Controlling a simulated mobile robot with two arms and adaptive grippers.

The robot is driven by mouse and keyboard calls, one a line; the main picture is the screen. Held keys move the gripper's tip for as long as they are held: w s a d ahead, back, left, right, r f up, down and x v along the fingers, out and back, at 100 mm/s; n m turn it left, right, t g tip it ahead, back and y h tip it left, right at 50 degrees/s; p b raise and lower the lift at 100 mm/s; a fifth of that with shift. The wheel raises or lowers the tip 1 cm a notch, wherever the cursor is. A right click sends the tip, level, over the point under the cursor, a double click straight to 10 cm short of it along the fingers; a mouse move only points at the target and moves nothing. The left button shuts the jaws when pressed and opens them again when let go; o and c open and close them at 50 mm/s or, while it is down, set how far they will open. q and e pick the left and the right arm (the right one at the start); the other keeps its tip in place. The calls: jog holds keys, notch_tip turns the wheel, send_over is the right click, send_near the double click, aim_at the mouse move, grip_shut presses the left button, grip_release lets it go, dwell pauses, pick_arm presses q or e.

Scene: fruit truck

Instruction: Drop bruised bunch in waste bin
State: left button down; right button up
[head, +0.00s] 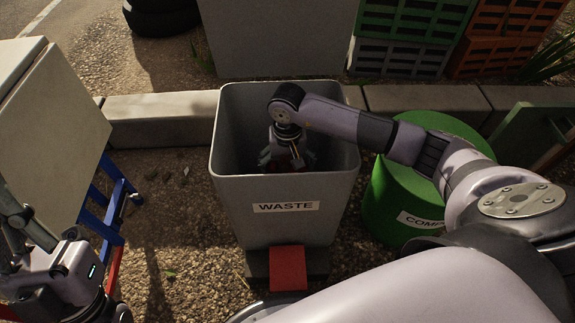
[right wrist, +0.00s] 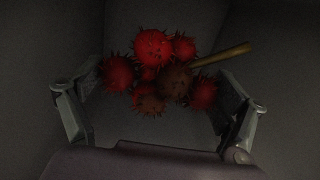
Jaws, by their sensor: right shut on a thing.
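The grey waste bin (head: 285,216) stands in front of me with its top open and a WASTE label on its front. My right gripper (head: 285,158) points down inside the bin's mouth, below the rim. In the right wrist view the bunch (right wrist: 155,75) is several red spiny fruits, some of them dark brown, with a tan stem sticking out to the right. The right gripper's fingers (right wrist: 158,105) are on either side of it and shut on it. In the head view the bunch is mostly hidden. My left gripper (head: 14,235) is at the left edge, partly cut off.
A red pedal (head: 288,268) sits at the foot of the waste bin. A green compost bin (head: 388,206) stands close on the right, partly behind my right arm. A pale board on a blue frame (head: 120,198) is on the left. A curb (head: 160,118) and stacked crates (head: 400,58) are behind.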

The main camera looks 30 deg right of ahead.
jog(key=o, duration=0.6)
dwell(0.7)
